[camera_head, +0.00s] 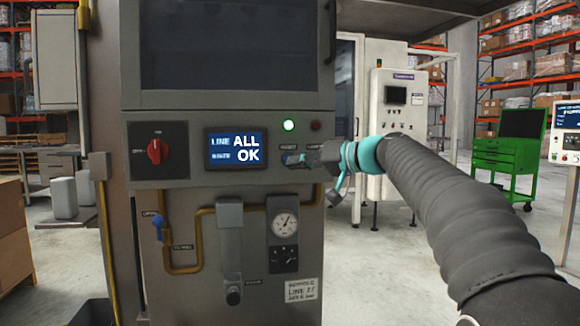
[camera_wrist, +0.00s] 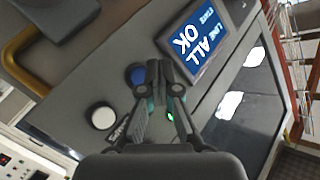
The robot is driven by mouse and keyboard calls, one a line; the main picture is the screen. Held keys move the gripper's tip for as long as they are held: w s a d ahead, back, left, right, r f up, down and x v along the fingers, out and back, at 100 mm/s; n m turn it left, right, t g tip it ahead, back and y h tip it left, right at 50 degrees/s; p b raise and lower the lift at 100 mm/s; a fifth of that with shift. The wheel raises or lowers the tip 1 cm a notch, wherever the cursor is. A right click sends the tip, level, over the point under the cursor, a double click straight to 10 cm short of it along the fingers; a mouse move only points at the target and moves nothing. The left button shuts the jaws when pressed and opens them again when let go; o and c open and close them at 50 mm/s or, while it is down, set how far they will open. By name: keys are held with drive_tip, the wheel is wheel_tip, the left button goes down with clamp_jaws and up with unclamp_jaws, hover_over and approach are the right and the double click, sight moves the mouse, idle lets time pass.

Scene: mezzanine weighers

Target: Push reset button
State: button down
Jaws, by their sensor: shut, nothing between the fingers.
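A grey machine panel (camera_head: 215,115) carries a row of controls beside a blue screen (camera_head: 235,149) that reads "ALL OK". In the wrist view a round blue button (camera_wrist: 137,75) lies just beside my fingertips, and a round white button (camera_wrist: 103,118) sits farther left. In the wrist view the shut gripper (camera_wrist: 166,70) partly covers the panel. I cannot tell whether it touches the blue button.
A lit green lamp (camera_head: 289,125) and a dark red lamp (camera_head: 316,126) sit above my gripper. A red rotary knob (camera_head: 156,151) is left of the screen. Open floor lies to the right.

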drive_tip(key=shift+s+d+b, duration=0.2)
drive_tip(key=shift+s+b, duration=0.25)
drive_tip(key=shift+s, duration=0.25)
drive_tip(key=shift+s+d+b, duration=0.2)
drive_tip(key=shift+s+b, duration=0.2)
drive_tip(key=shift+s, duration=0.3)
drive_tip(key=s+d+f+m+g+h, duration=0.1)
drive_tip(key=s+d+f+m+h, duration=0.15)
drive_tip(key=f, duration=0.75)
drive_tip(key=s+d+f+m+g+h, duration=0.1)
drive_tip(key=s+d+f+m+h, duration=0.2)
drive_tip(key=f, duration=0.8)
drive_tip(key=s+d+f+h, duration=0.3)
drive_tip(key=s+d+f, duration=0.1)
drive_tip(key=s, duration=0.6)
drive_tip(key=s+d+f+h+p, duration=0.1)
drive_tip(key=s+d+f+h, duration=0.2)
drive_tip(key=s+f, duration=0.3)
drive_tip(key=s+d+f+h, duration=0.3)
drive_tip(key=s+d+f, duration=0.2)
drive_tip(key=s, duration=0.9)
drive_tip(key=shift+s+d+f+n, duration=0.15)
drive_tip(key=shift+d+f+n, duration=0.15)
drive_tip(key=shift+d+n, duration=0.1)
